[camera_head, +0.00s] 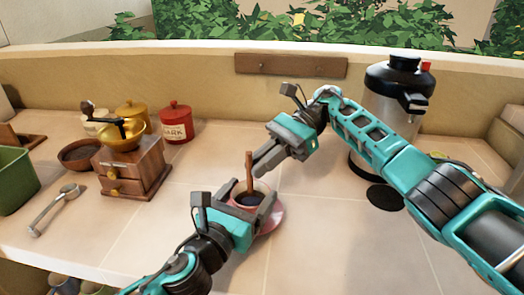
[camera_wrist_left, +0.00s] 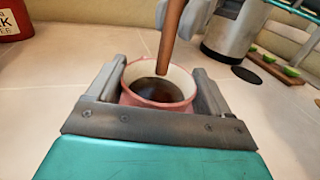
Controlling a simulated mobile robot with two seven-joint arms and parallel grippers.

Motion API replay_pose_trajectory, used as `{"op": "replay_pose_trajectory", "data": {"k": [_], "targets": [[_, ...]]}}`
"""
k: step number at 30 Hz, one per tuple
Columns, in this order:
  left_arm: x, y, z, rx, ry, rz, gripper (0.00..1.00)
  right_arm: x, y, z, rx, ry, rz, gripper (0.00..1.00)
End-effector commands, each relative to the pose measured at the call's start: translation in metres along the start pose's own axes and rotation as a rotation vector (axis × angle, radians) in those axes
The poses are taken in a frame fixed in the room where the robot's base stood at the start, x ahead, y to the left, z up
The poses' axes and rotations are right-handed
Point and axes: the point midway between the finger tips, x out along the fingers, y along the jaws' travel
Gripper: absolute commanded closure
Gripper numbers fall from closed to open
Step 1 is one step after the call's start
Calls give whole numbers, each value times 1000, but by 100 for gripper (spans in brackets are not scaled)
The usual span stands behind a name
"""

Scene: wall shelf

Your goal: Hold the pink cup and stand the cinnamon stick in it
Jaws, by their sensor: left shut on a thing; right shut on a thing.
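The pink cup (camera_wrist_left: 160,107) holds dark liquid and sits between the fingers of my left gripper (camera_head: 248,200), which is shut on it. In the head view a pink saucer (camera_head: 270,222) shows under and beside the cup. The brown cinnamon stick (camera_head: 249,172) is upright, and it also shows in the left wrist view (camera_wrist_left: 169,38). My right gripper (camera_head: 262,165) is shut on the stick, above and to the right of the cup. The stick's lower end is at the cup's mouth; I cannot tell whether it touches the liquid or the cup.
A wooden coffee grinder (camera_head: 132,165), a red canister (camera_head: 175,122) and a metal scoop (camera_head: 52,208) stand or lie at the left. A green bin (camera_head: 14,180) is at the far left edge. A large metal urn (camera_head: 392,105) stands at the back right. The counter around the saucer is clear.

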Motion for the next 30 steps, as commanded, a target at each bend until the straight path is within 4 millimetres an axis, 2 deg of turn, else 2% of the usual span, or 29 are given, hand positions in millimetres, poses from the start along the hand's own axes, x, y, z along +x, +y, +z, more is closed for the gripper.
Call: {"op": "replay_pose_trajectory", "data": {"k": [13, 28, 29, 30], "targets": [[0, 0, 0, 0, 1, 0, 59, 13, 0, -30, 2, 0, 0, 100], [0, 0, 0, 0, 1, 1, 59, 15, 0, -37, 0, 1, 0, 100], [0, 0, 0, 0, 1, 1, 59, 15, 0, -37, 0, 1, 0, 88], [0, 0, 0, 0, 1, 0, 59, 15, 0, -36, 0, 1, 0, 84]]}}
